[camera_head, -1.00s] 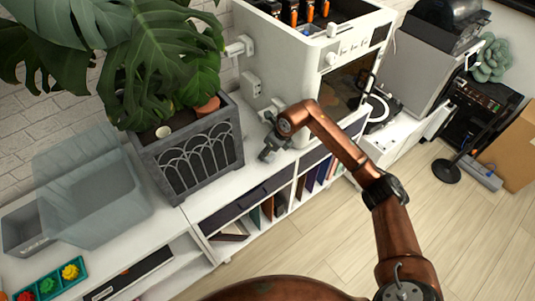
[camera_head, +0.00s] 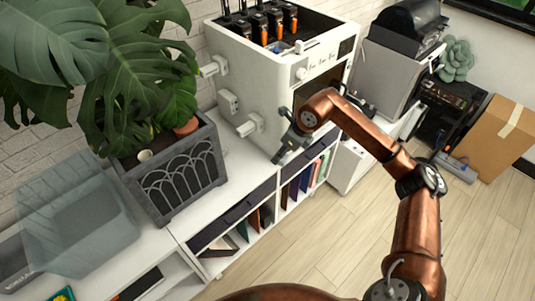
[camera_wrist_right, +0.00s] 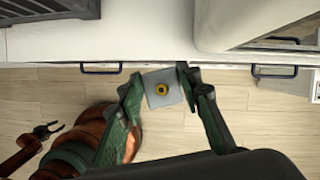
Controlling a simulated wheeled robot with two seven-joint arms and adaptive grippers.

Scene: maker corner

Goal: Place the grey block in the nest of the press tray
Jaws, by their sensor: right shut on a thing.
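The grey block (camera_wrist_right: 162,88), with a round yellow-orange mark on its face, is between the fingers of my right gripper (camera_wrist_right: 160,90) in the right wrist view. The gripper is shut on it, beyond the white cabinet's front edge, with floor behind it in the picture. In the head view my right gripper (camera_head: 288,150) is by the front lower corner of the white machine; the block is hard to make out there. My left gripper (camera_wrist_right: 46,131) shows at the left of the wrist view, open and empty, apart from the block. I cannot identify the press tray or its nest in these views.
A white cabinet (camera_head: 140,262) carries a grey planter (camera_head: 178,180), a clear bin (camera_head: 80,225) and the white machine (camera_head: 250,90). A teal tray (camera_head: 62,294) is cut off at lower left. A cardboard box (camera_head: 495,140) stands at right. The floor in front is clear.

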